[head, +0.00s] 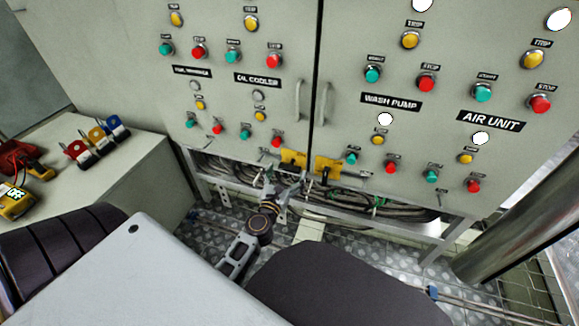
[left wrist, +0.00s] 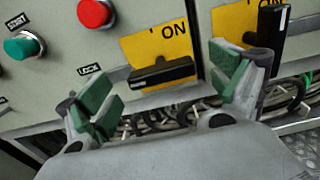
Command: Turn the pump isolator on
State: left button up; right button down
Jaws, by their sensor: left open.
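Two yellow isolator plates with black handles sit at the bottom edge of the cabinets, the left plate (head: 293,158) and the right plate (head: 328,166). In the left wrist view the left plate's handle (left wrist: 162,72) lies nearly level, slightly tilted, below the word ON. The right plate's handle (left wrist: 272,36) stands upright. My left gripper (head: 283,181) is open below the left plate. Its green-padded fingers (left wrist: 165,90) appear on either side of the level handle, with no clear contact. My right gripper is not in view.
Grey cabinets carry red, green and yellow buttons, with a WASH PUMP label (head: 391,102) on the right one. Cables (head: 350,197) run beneath. Padlocks (head: 96,138) and a yellow meter (head: 15,200) lie on a box at left. A metal post (head: 500,240) stands at right.

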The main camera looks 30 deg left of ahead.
aim_at(288, 170)
pick_arm(q)
jog(key=shift+p+x, duration=0.3)
jog(key=shift+x, duration=1.3)
jog(key=c, duration=1)
